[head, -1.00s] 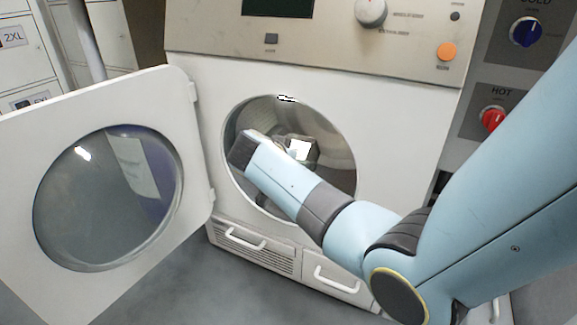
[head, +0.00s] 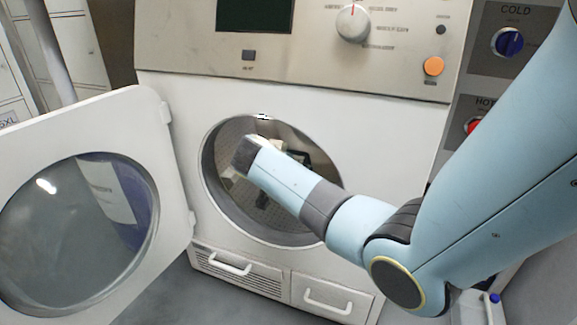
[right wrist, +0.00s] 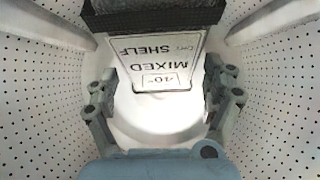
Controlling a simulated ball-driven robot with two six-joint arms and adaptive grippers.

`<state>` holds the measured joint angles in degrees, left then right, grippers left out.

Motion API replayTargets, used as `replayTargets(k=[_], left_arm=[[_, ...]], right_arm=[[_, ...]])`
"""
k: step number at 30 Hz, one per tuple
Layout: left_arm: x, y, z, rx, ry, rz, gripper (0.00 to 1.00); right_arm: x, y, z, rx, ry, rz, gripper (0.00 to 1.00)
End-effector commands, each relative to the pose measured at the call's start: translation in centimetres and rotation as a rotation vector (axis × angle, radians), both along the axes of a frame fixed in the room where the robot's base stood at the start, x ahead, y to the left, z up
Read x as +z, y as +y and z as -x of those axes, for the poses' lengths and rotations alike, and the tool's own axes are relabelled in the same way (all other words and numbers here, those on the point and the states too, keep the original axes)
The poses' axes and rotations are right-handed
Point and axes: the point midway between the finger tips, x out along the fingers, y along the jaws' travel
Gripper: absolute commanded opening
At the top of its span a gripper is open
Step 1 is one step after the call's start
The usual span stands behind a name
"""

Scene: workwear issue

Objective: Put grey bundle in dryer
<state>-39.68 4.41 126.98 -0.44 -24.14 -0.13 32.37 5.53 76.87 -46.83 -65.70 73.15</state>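The dryer (head: 380,120) stands in front of me with its round door (head: 85,220) swung open to the left. My right arm reaches into its drum opening (head: 225,205). In the right wrist view the perforated drum wall (right wrist: 45,110) surrounds my right gripper (right wrist: 162,82), whose fingers are spread wide. A dark grey bundle (right wrist: 150,18) lies beyond the fingertips at the top, with a white label reading "MIXED SHELF" facing me. The fingers stand on either side of the label, apart from it. My left gripper is out of view.
The control panel (head: 300,45) with a knob and orange button is above the opening. Blue and red knobs sit on a grey panel at right. Drawers (head: 235,268) are below. A white container with a blue cap (head: 490,305) stands at lower right. Lockers are at left.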

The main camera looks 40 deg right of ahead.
Motion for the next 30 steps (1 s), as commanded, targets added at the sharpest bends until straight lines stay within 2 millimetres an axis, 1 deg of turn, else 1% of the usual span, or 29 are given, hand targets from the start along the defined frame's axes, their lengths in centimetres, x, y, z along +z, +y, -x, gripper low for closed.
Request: replayTargets(k=[1,3,10,13,17,24,27,30], left_arm=[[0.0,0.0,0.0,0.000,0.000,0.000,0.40],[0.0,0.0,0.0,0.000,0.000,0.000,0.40],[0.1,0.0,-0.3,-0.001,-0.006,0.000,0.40],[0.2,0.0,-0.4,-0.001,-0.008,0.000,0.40],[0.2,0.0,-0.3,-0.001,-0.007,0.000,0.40],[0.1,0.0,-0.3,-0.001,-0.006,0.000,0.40],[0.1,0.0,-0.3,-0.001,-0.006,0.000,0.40],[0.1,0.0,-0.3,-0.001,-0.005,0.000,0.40]], right_arm=[[0.0,0.0,0.0,0.000,0.000,0.000,0.94],[0.0,0.0,0.0,0.000,0.000,0.000,1.00],[-0.1,0.1,0.1,-0.001,0.001,-0.002,1.00],[0.1,0.5,0.3,0.000,0.001,-0.003,1.00],[1.3,2.0,1.0,0.001,-0.001,-0.005,1.00],[4.4,6.0,3.1,0.000,-0.001,-0.005,1.00],[5.4,7.3,3.8,0.000,-0.001,-0.005,1.00],[6.2,8.2,4.3,0.000,-0.001,-0.004,1.00]])
